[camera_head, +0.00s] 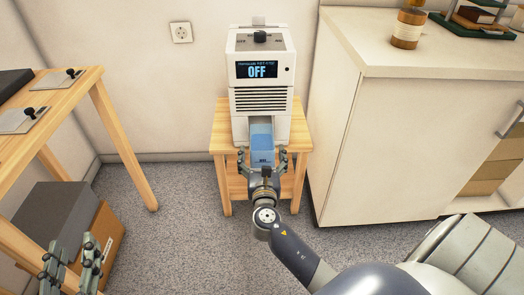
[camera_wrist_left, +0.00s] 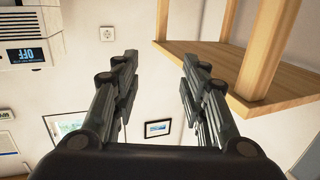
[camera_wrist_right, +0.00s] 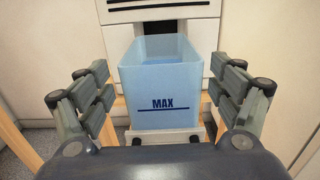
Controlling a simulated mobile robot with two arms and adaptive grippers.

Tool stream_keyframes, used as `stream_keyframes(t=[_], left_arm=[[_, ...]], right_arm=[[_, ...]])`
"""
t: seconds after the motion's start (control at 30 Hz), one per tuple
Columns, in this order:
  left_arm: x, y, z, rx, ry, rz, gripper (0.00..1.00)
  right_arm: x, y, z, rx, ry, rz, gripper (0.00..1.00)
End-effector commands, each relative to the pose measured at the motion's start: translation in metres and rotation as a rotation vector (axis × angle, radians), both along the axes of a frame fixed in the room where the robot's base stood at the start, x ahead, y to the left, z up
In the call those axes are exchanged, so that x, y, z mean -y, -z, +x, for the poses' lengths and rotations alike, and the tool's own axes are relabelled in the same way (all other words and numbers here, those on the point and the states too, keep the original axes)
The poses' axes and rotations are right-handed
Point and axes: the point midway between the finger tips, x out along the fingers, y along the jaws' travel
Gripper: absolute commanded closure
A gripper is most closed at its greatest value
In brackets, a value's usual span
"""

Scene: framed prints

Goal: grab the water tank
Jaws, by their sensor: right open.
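The water tank (camera_head: 262,148) is a light blue, translucent open-topped box at the lower front of a white machine (camera_head: 260,75) whose display reads OFF. In the right wrist view the tank (camera_wrist_right: 160,85) shows a MAX mark on its front face. My right gripper (camera_head: 263,155) is open, with one finger on each side of the tank's front. In the right wrist view a gap shows between the fingers and the tank's sides. My left gripper (camera_head: 76,255) is open and empty at the lower left, far from the tank.
The machine stands on a small wooden stool (camera_head: 222,140) against the wall. A white cabinet (camera_head: 390,135) is close on the right. A wooden table (camera_head: 60,105) is on the left, with a grey box (camera_head: 55,215) beneath. Grey carpet (camera_head: 180,220) is clear between them.

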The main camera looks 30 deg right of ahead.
Motion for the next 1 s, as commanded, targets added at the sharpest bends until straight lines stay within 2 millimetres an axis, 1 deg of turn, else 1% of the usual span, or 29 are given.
stream_keyframes(t=[0.17, 0.43, 0.6, 0.7, 0.9, 0.97, 1.0], left_arm=[[0.002, -0.01, 0.001, 0.055, 0.003, -0.014, 0.6], [0.007, -0.049, 0.0, 0.253, 0.015, -0.067, 0.6], [0.008, -0.065, -0.004, 0.332, 0.02, -0.087, 0.6], [0.008, -0.069, -0.005, 0.348, 0.021, -0.092, 0.6], [0.008, -0.069, -0.005, 0.349, 0.021, -0.092, 0.6], [0.008, -0.069, -0.005, 0.348, 0.021, -0.092, 0.6], [0.008, -0.069, -0.005, 0.348, 0.021, -0.092, 0.6]], right_arm=[[0.006, 0.0, 0.008, 0.001, 0.001, 0.002, 0.14], [0.023, -0.001, 0.034, 0.001, 0.001, 0.002, 0.14], [0.029, -0.002, 0.044, 0.0, 0.0, 0.002, 0.14], [0.03, -0.002, 0.046, -0.001, 0.0, 0.002, 0.14], [0.03, -0.002, 0.046, -0.001, 0.0, 0.003, 0.14], [0.03, -0.002, 0.046, -0.001, 0.0, 0.003, 0.28], [0.03, -0.002, 0.046, -0.001, 0.0, 0.003, 0.37]])
